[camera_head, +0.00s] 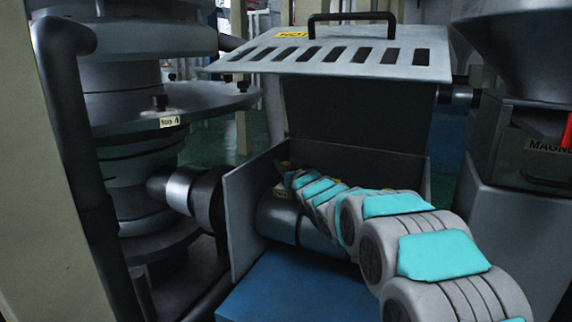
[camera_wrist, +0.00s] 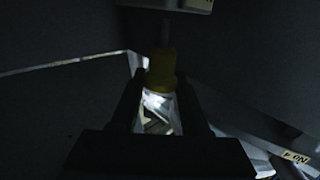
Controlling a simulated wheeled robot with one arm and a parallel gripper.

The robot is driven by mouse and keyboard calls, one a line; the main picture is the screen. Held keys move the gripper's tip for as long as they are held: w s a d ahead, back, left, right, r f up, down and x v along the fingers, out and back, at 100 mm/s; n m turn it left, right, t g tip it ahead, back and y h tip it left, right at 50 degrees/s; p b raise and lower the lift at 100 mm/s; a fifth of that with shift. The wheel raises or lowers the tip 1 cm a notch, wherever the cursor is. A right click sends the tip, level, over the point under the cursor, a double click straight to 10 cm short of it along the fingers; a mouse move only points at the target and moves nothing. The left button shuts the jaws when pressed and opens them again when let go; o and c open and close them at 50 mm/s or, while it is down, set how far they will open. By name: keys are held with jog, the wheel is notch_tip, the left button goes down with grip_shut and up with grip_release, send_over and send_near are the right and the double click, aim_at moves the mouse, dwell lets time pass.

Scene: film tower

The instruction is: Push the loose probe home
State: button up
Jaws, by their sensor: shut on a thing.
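In the wrist view my gripper (camera_wrist: 160,88) has its two dark fingers on either side of a yellow probe body (camera_wrist: 161,66), and is shut on it. A thin grey stem (camera_wrist: 165,34) runs from the yellow body toward a pale block (camera_wrist: 188,4) at the top edge. The picture is dark, and I cannot tell whether the stem touches the block or how it is seated. In the head view my arm reaches into the open-fronted box under the slotted guard. My gripper is small and mostly hidden there, beside a bit of yellow.
The slotted guard (camera_head: 340,58) with a black handle stands raised above my arm. The box's grey side plate (camera_head: 238,222) is close on the left. A blue block (camera_head: 290,292) lies below. A flanged column (camera_head: 130,150) stands left, a "MAGNE" labelled unit (camera_head: 530,160) right.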

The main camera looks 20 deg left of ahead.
grip_shut()
dwell(0.8)
